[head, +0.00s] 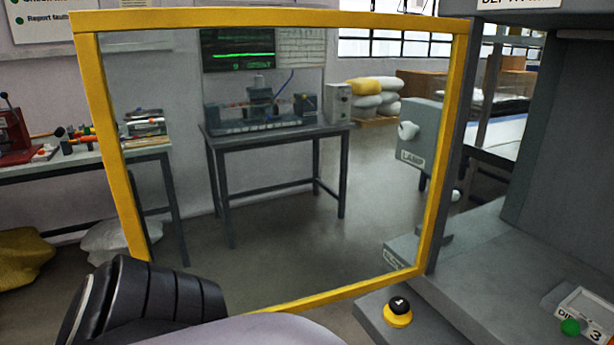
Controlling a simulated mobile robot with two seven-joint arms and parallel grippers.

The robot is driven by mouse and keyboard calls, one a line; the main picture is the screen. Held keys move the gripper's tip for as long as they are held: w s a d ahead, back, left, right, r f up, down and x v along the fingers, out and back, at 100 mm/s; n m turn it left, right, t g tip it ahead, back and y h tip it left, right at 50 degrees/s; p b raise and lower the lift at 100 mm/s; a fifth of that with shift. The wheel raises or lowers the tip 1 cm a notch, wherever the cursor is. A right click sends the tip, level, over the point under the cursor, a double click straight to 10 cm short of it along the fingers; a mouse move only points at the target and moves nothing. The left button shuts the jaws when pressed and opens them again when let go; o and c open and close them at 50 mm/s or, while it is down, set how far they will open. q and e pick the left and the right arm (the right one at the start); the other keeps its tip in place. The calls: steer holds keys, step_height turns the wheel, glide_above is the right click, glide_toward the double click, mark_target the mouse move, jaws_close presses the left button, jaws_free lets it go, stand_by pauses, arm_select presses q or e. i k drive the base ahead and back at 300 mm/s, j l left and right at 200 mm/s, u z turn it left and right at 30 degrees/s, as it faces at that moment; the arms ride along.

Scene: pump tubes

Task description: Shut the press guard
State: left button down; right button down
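The press guard (270,20) is a yellow frame around a clear pane. It stands upright and swung open, reaching out to the left from the grey post on the left side of the press (482,110). The press opening to the right of the post is uncovered. Part of my arm, dark and ribbed with a pale link, crosses the bottom left in front of the guard's lower edge. Neither of my grippers shows in the head view.
A black button on a yellow base (398,312) sits at the press's front edge. A die tray (578,308) with a green piece lies at lower right. A lamp box (420,138) shows through the pane. A workbench (268,135) stands behind, with bare floor around it.

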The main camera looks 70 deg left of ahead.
mark_target(86, 24)
steer(key=k+j, duration=0.15)
steer(key=k, duration=0.2)
steer(key=k+j+z, duration=0.1)
steer(key=k, duration=0.25)
steer(key=k+j, duration=0.25)
steer(key=k+j+z, duration=0.1)
steer(key=j, duration=0.3)
steer(key=k+j, duration=0.1)
steer(key=j, duration=0.3)
steer(key=k+j+z, duration=0.1)
steer(key=j, duration=0.3)
steer(key=i+j, duration=0.1)
steer(key=j, duration=0.3)
steer(key=i+j+z, duration=0.1)
steer(key=j, duration=0.3)
steer(key=i+j, duration=0.15)
steer(key=j, duration=0.25)
